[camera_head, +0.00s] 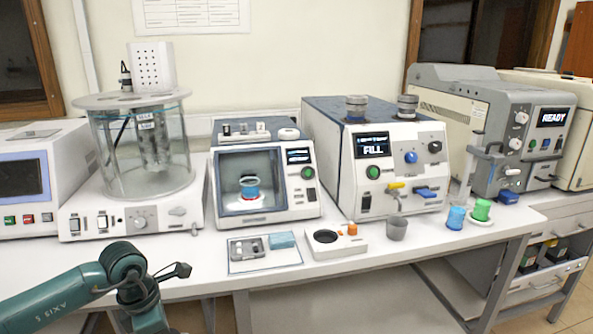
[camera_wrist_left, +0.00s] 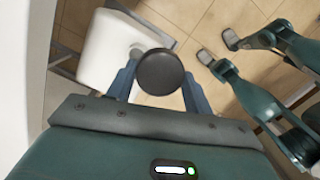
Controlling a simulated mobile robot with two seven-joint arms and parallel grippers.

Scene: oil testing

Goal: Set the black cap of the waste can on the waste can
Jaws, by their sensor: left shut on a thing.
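A round black cap (camera_wrist_left: 160,72) is held between the blue-grey fingers of my left gripper (camera_wrist_left: 158,88) in the left wrist view. The gripper is shut on it, with its flat top facing the camera. A white can (camera_wrist_left: 102,52) stands on the floor beyond the fingers, to the left of the cap in the picture.
The white bench (camera_head: 345,272) carries instruments and small cups, including a grey cup (camera_head: 397,228), a blue cup (camera_head: 456,218) and a green cup (camera_head: 481,210). In the left wrist view, tiled floor (camera_wrist_left: 195,22) lies open beyond the cap, and green parts of mine show at the right.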

